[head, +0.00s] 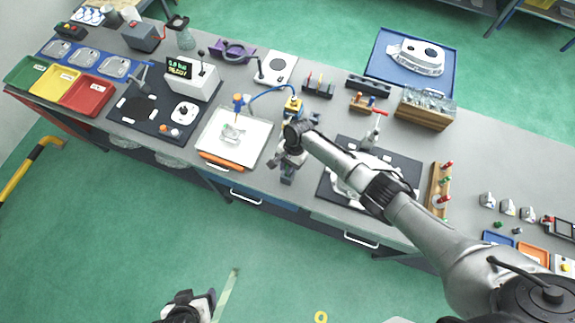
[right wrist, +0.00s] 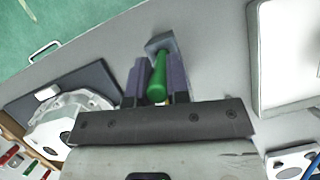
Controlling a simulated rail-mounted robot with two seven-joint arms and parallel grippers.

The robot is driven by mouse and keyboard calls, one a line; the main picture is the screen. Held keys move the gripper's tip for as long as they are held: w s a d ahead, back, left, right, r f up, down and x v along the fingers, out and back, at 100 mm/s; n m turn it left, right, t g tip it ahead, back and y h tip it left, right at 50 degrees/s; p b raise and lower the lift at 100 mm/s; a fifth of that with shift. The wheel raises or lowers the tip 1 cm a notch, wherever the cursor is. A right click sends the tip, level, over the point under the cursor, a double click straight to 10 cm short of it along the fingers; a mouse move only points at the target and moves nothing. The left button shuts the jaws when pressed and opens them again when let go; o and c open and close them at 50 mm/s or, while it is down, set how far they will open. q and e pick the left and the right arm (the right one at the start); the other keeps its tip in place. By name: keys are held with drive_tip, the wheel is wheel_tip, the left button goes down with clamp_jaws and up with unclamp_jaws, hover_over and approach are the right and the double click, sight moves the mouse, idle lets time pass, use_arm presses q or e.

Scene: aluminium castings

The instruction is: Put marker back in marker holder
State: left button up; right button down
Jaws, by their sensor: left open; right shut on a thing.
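My right gripper (right wrist: 157,78) is shut on a green, rod-shaped thing (right wrist: 158,80), which I take to be the marker. A grey block-like piece (right wrist: 160,42) shows at its far end; I cannot tell whether it is part of it. In the head view my right gripper (head: 287,172) is over the table's front part, right of the white tray, and hides what it holds. A dark holder (head: 318,90) with several upright coloured pens, likely the marker holder, stands further back. My left gripper (head: 190,303) is open and empty, low in front of the table.
A white tray (head: 258,152) with a casting lies left of my right gripper. A dark mat (head: 328,188) with a large casting lies to its right, partly under my right arm. A yellow-and-blue device (head: 293,106) with a blue hose stands behind the gripper.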

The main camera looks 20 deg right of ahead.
drive_tip(key=shift+f+b, duration=0.8)
drive_tip(key=shift+f, duration=0.35)
drive_tip(key=c, duration=1)
unclamp_jaws()
drive_tip(key=shift+w+d+r, duration=0.1)
drive_tip(key=shift+r, duration=0.4)
drive_tip(key=v, duration=1.2)
drive_tip(key=shift+d+r, duration=0.15)
drive_tip(key=shift+r, duration=0.25)
